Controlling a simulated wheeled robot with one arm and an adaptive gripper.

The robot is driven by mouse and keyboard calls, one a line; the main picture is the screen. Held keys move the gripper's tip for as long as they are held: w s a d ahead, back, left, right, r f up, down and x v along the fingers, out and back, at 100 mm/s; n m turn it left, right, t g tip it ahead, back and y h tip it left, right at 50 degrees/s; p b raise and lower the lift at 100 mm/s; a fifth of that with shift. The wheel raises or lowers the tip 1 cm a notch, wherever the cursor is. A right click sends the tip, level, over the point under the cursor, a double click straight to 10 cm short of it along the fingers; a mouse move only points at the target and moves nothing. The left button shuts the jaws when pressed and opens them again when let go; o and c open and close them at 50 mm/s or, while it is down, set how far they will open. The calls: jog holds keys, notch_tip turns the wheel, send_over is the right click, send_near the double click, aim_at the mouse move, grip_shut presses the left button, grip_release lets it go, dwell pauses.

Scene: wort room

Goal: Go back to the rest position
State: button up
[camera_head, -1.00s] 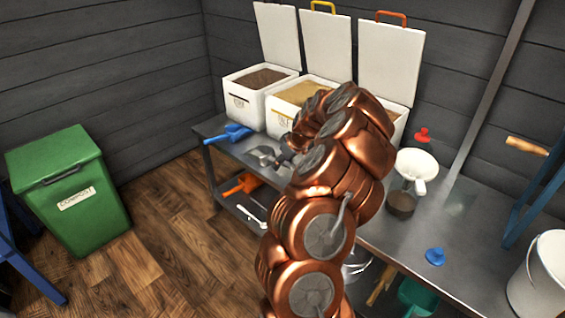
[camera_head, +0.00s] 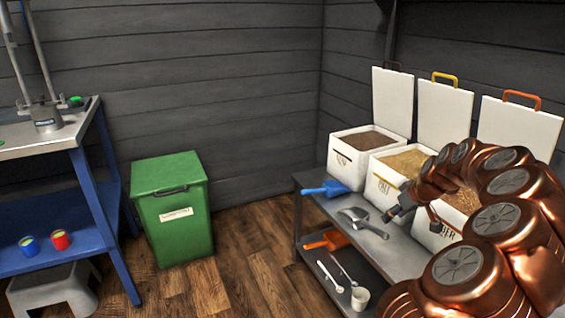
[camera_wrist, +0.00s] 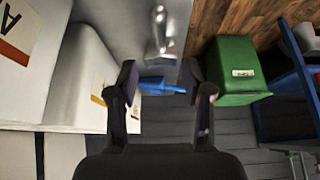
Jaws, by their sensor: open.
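My gripper (camera_head: 396,211) is at the right of the head view, at the end of my copper-coloured arm. It hangs in front of the white grain bins, above the metal bench. In the wrist view my gripper (camera_wrist: 160,88) shows two dark fingers spread apart with nothing held between them. A blue scoop (camera_wrist: 160,86) shows beyond the gap between the fingers, and it lies on the bench in the head view (camera_head: 326,189). A grey metal scoop (camera_head: 362,222) lies on the bench to the left of my gripper, apart from it.
Three open white bins (camera_head: 352,172) stand along the bench (camera_head: 310,184). A green compost bin (camera_head: 172,215) and a blue-framed table (camera_head: 95,200) stand left. Wooden floor (camera_head: 250,250) between is clear.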

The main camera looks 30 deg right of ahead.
jog(key=w+a+r+n+g+y+p, duration=0.1)
jog(key=a+r+p, duration=0.3)
jog(key=a+r, duration=0.5)
jog(key=w+a+r+n+g+y+p, duration=0.15)
jog(key=a+r+p, duration=0.4)
jog(key=a, duration=0.85)
jog(key=s+a+r+g+p, duration=0.1)
jog(key=s+a+r+p, duration=0.25)
jog(key=a, duration=0.35)
jog(key=s+a+r+g+p, duration=0.1)
jog(key=s+a+r+p, duration=0.3)
jog(key=a, duration=0.3)
jog(key=s+a+r+g+p, duration=0.1)
jog(key=s+a+r+p, duration=0.1)
jog(key=s, duration=0.5)
jog(key=s+a+r+m+g+h+p, duration=0.1)
jog(key=s+a+r+p, duration=0.1)
jog(key=s, duration=0.5)
jog(key=s+a+r+m+g+h+p, duration=0.1)
jog(key=s+a+r+p, duration=0.1)
jog(key=s+p, duration=0.2)
jog(key=s, duration=0.3)
jog(key=shift+a+p, duration=0.3)
jog(key=shift+p, duration=0.05)
jog(key=shift+c, duration=0.8)
jog(key=shift+d+m, duration=0.1)
jog(key=shift+m, duration=0.15)
